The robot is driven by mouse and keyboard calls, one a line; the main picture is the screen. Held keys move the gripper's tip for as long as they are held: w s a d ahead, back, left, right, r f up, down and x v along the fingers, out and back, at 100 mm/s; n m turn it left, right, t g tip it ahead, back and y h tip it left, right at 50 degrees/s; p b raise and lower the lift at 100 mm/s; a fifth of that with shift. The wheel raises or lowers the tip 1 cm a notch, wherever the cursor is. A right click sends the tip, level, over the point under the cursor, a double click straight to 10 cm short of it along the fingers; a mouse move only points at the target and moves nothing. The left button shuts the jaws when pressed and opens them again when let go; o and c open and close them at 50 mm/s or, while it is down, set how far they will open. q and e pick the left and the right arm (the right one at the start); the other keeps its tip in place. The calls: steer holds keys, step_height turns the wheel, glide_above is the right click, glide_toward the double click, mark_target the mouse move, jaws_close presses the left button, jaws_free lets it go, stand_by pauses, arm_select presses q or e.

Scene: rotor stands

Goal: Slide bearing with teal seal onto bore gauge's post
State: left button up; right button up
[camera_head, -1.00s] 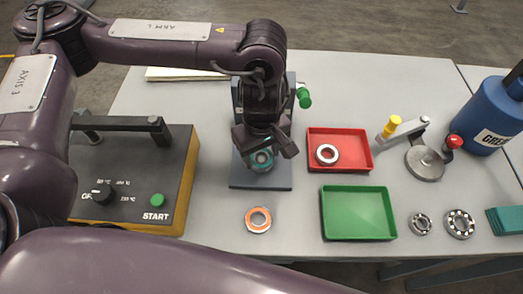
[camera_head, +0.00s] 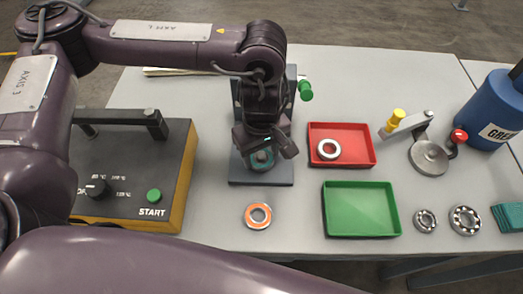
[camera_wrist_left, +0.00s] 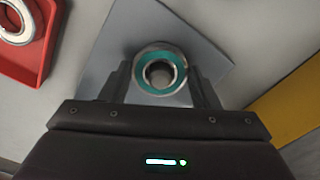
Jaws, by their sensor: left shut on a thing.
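The bearing with the teal seal (camera_head: 262,159) is held low over the grey base plate of a stand (camera_head: 262,180). In the left wrist view the bearing (camera_wrist_left: 160,68) lies between the two fingers, its teal ring facing the camera. My left gripper (camera_head: 263,151) is shut on it. Something grey and round shows inside the bore; I cannot tell whether it is the post or the plate behind. The stand has a dark upright and a green knob (camera_head: 305,90); I take it for the bore gauge, mostly hidden by my arm. My right gripper is not in view.
An orange-sealed bearing (camera_head: 257,216) lies in front of the stand. A red tray (camera_head: 362,153) holds a white-sealed bearing (camera_head: 328,149); a green tray (camera_head: 361,211) is empty. A heater box (camera_head: 125,200) stands left. A lever tool (camera_head: 429,158) and two open bearings lie right.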

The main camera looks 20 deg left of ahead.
arm_select(q)
steer(key=o, duration=1)
steer(key=shift+o, duration=0.4)
steer(key=o, duration=0.3)
steer(key=shift+r+p, duration=3.95)
steer(key=shift+r, duration=0.6)
